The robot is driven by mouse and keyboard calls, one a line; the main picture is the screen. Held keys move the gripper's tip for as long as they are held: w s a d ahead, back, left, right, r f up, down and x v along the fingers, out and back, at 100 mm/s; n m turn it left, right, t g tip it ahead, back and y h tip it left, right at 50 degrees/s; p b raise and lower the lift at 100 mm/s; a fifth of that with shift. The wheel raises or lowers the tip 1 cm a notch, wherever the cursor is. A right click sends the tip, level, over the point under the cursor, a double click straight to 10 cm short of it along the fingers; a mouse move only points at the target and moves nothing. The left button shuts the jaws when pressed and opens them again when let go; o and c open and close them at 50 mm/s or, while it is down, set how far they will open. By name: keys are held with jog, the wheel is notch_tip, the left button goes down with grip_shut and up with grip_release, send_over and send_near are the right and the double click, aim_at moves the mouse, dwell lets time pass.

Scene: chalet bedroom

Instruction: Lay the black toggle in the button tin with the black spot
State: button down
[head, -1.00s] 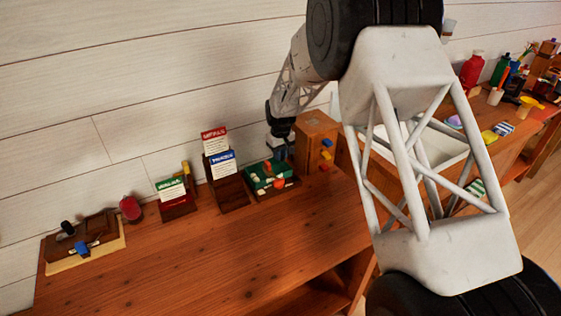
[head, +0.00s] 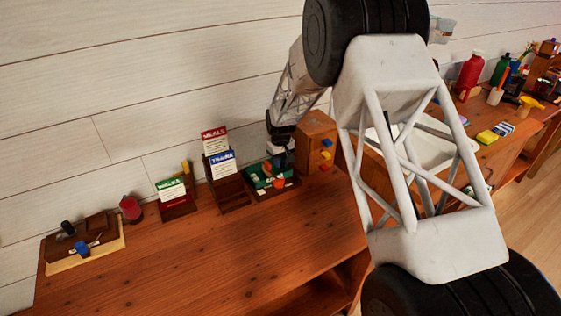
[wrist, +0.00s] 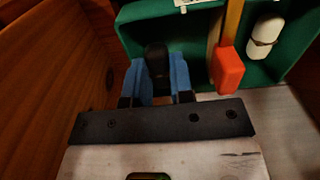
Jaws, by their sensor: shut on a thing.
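My gripper (wrist: 157,72) has blue fingers and is shut on the black toggle (wrist: 157,58), which stands up between the fingertips in the wrist view. In the head view my gripper (head: 281,160) is low at the back right of a green-lined tin (head: 258,184). The green tin also fills the top of the wrist view (wrist: 190,57), with the toggle overlapping its left part. I cannot tell whether the toggle touches it. The tin holds an orange-red piece (wrist: 228,70) and a white toggle (wrist: 264,36). No black spot can be made out.
A wooden drawer cabinet (head: 316,135) with coloured knobs stands close right of the tin. Card holders (head: 224,174) with blue, red and green cards stand to the left. A dark box (head: 95,231) sits on a pale board at far left. The front desktop is clear.

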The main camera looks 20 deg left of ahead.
jog(key=shift+f, duration=0.6)
jog(key=c, duration=1)
grip_release()
jog(key=shift+r, duration=0.1)
jog(key=shift+w+r, duration=0.1)
jog(key=shift+r, duration=0.65)
notch_tip(320, 180, up, 12)
jog(key=shift+f, duration=0.2)
